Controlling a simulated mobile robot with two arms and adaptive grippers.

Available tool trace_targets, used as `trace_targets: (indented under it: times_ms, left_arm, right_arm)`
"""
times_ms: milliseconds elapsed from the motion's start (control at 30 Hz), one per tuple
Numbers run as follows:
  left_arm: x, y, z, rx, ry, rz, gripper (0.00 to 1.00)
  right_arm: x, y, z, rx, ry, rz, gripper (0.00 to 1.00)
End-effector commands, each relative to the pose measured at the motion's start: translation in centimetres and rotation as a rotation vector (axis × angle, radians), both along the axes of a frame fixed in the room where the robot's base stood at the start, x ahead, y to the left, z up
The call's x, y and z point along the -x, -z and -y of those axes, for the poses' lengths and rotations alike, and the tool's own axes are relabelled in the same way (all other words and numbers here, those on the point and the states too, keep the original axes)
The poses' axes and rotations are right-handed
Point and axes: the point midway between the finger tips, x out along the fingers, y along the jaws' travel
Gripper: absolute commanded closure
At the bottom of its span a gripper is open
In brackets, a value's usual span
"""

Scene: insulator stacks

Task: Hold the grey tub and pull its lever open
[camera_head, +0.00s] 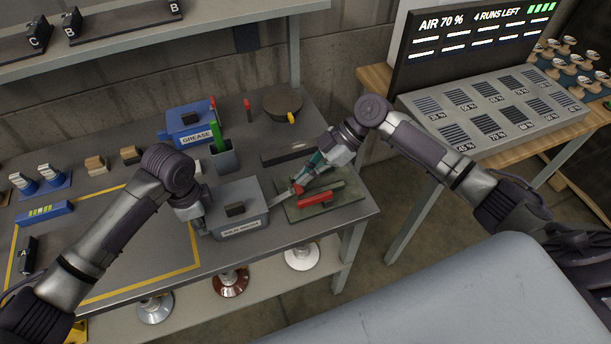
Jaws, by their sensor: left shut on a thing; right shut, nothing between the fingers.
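The grey tub (255,222) stands on the bench near its front edge, with a dark knob (235,209) on its lid and a small white label on its front. My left gripper (203,226) is shut on the tub's left side. A pale strip that looks like the lever (282,200) sticks out from the tub's right side. My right gripper (298,187) is shut and empty just right of the lever, above a green board. Whether its fingertips touch the lever cannot be told.
The green board (348,192) carries a red-handled tool (320,194). Behind the tub stand a blue GREASE box (190,122), a dark cup (224,158) with a green item, and a round dark pot (283,102). A yellow-outlined area lies left, partly bare.

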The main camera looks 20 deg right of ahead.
Motion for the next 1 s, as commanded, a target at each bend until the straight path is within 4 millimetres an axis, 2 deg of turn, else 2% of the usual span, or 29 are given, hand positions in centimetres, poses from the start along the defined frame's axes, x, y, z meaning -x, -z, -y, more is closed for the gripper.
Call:
trace_targets:
  times_ms: [167,300,500,700,833,1000]
  left_arm:
    - [0.0,0.1,-0.1,-0.005,-0.001,-0.002,1.00]
    - [0.1,0.1,-0.1,-0.005,-0.001,-0.002,1.00]
    - [0.0,0.1,-0.1,-0.005,0.000,-0.002,1.00]
    - [0.1,0.1,-0.1,-0.004,0.000,-0.002,1.00]
    - [0.1,0.1,0.0,-0.003,0.000,-0.001,1.00]
    - [0.0,0.1,0.0,-0.003,0.000,-0.001,1.00]
  right_arm:
    - [0.0,-1.2,-0.4,-0.001,-0.002,0.004,1.00]
    - [0.0,-3.7,-1.2,0.000,-0.001,0.006,1.00]
    - [0.0,-6.2,2.8,0.003,0.005,0.001,1.00]
    - [0.0,-8.2,5.7,0.001,0.004,0.001,1.00]
    - [0.0,-8.9,6.8,0.002,0.001,0.000,1.00]
    - [0.0,-9.2,7.1,0.000,0.001,0.001,1.00]
